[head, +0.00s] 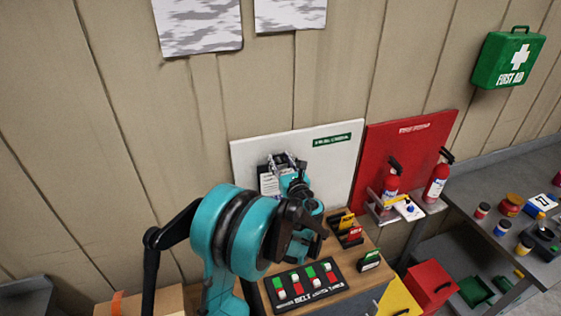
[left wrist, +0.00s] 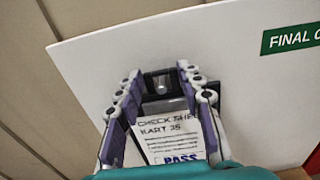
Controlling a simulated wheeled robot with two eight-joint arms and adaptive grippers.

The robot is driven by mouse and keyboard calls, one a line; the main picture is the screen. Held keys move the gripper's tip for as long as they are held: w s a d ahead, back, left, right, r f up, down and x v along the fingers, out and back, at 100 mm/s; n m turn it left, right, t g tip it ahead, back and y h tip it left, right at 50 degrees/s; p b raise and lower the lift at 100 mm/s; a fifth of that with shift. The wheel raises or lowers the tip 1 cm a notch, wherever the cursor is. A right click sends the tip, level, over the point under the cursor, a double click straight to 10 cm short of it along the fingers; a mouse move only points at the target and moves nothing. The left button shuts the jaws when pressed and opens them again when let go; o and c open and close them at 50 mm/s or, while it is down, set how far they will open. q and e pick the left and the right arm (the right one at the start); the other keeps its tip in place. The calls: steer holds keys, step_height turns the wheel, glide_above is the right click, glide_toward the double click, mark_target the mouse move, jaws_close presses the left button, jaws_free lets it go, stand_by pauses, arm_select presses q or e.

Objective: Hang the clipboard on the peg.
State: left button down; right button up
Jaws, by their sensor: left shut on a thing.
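The clipboard (head: 269,184) shows at the white board (head: 335,160), with its sheet facing out. In the left wrist view the clipboard (left wrist: 172,136) carries a sheet reading "CHECK SHEET KART 35" and "PASS". My left gripper (head: 287,161) is at its top end in front of the board. In the left wrist view the left gripper's fingers (left wrist: 160,84) are on both sides of the clipboard's dark top, shut on it. A metal piece shows between the fingertips. I cannot make out the peg or whether the clipboard touches it. My right gripper is out of view.
Below the board is a wooden-topped cabinet (head: 345,285) with a black panel (head: 304,284) of coloured blocks and small card holders (head: 346,230). A red board (head: 405,150) with fire extinguishers (head: 436,183) stands to the right. A grey table (head: 490,215) is at far right.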

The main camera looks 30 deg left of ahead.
arm_select(q)
steer(key=c, duration=0.9)
jaws_free()
steer(key=shift+d, duration=0.1)
